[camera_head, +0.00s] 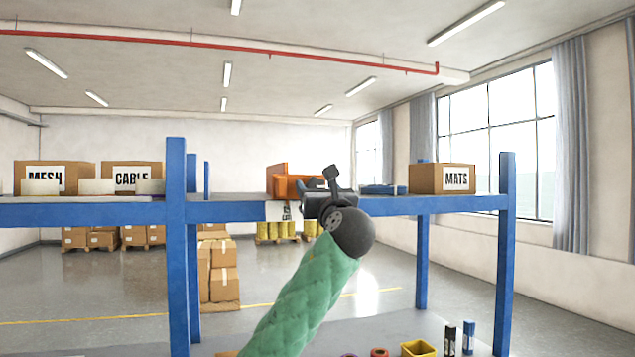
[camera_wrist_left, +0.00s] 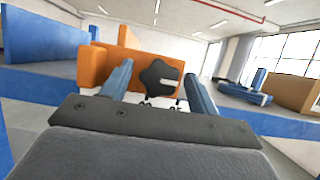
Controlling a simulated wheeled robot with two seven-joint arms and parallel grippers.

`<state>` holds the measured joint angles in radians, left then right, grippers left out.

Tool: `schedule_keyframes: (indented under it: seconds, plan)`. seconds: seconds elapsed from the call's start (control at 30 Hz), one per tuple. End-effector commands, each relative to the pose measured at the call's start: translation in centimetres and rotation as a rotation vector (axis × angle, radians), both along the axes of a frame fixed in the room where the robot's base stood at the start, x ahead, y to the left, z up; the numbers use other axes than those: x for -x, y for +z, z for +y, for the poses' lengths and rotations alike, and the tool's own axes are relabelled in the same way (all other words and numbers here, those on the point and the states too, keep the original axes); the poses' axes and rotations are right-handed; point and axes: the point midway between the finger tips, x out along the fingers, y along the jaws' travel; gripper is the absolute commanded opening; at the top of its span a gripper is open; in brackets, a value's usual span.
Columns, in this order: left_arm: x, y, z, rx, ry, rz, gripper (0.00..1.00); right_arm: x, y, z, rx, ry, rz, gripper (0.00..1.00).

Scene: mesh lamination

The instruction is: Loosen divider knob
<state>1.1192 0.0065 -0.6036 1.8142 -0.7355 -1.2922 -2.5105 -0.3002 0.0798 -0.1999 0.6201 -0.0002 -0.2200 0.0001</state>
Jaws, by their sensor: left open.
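The divider knob (camera_wrist_left: 153,76) is a black, star-shaped knob with a pale bar on its face. It shows in the left wrist view in front of the orange divider (camera_wrist_left: 112,62), which stands on the blue shelf. My left gripper (camera_wrist_left: 159,72) is open, with one blue-grey finger to each side of the knob. I cannot tell whether the fingers touch it. In the head view, my left gripper (camera_head: 312,186) is at the shelf edge, just right of the orange divider (camera_head: 280,180). The knob is hidden there. My right gripper is out of view.
The blue shelf (camera_head: 235,211) carries boxes marked MESH (camera_head: 45,178), CABLE (camera_head: 133,178) and MATS (camera_head: 442,179). A blue upright (camera_head: 177,250) stands left of my arm. Blue parts (camera_head: 383,190) lie right of the gripper. A yellow bin (camera_head: 417,348) sits below.

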Motion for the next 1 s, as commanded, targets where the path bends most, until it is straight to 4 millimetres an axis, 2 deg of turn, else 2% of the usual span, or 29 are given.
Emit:
schedule_keyframes:
  seconds: [0.3, 0.5, 0.53, 0.77, 1.0]
  plan:
    - [-0.1, 0.0, 0.0, 0.000, 0.000, 0.000, 0.58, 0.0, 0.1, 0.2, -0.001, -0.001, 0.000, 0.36]
    - [-0.1, 0.0, 0.0, 0.000, 0.000, 0.000, 0.19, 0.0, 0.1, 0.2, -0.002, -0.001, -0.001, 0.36]
    - [-0.1, 0.0, 0.0, 0.000, 0.000, 0.000, 0.15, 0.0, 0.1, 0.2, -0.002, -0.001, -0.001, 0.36]
    - [-0.1, -0.1, 0.0, 0.014, -0.001, -0.005, 0.15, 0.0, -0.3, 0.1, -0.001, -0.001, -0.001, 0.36]
    - [-0.1, -0.2, -0.1, 0.094, -0.002, -0.033, 0.15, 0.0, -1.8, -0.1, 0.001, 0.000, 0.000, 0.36]
